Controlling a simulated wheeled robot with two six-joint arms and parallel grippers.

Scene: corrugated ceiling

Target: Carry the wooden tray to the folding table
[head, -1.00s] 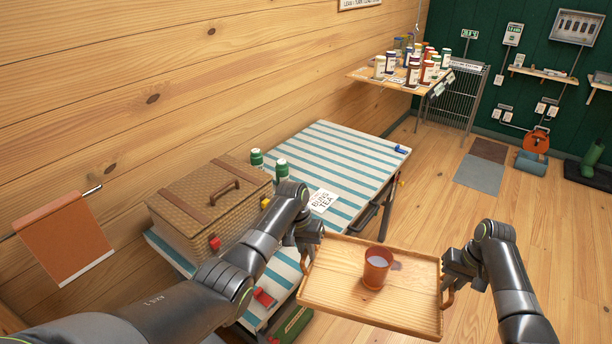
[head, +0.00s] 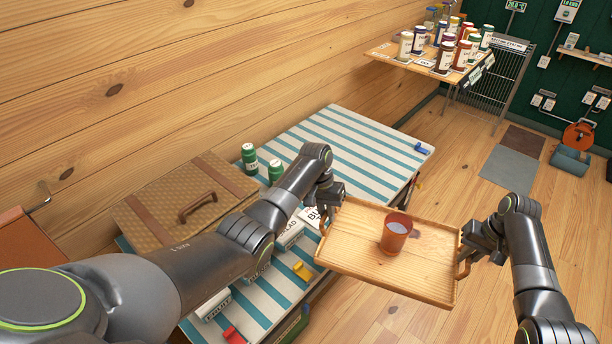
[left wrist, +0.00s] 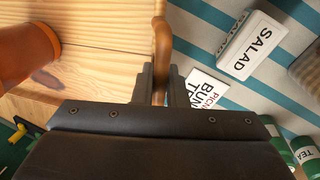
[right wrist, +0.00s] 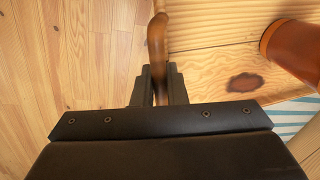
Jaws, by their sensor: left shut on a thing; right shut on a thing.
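The wooden tray (head: 350,245) is held level between my two grippers, beside the long side of a table with a blue-and-white striped top (head: 340,135), which looks like the folding table. A brown cup (head: 396,236) stands upright on the tray, near a dark knot in the wood. My left gripper (head: 328,208) is shut on the tray's left handle (left wrist: 161,40). My right gripper (head: 470,252) is shut on the right handle (right wrist: 157,40). The cup also shows in the left wrist view (left wrist: 25,55) and the right wrist view (right wrist: 292,48).
A wooden table (head: 400,55) with several jars stands at the back. Floor right of the tray is clear.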

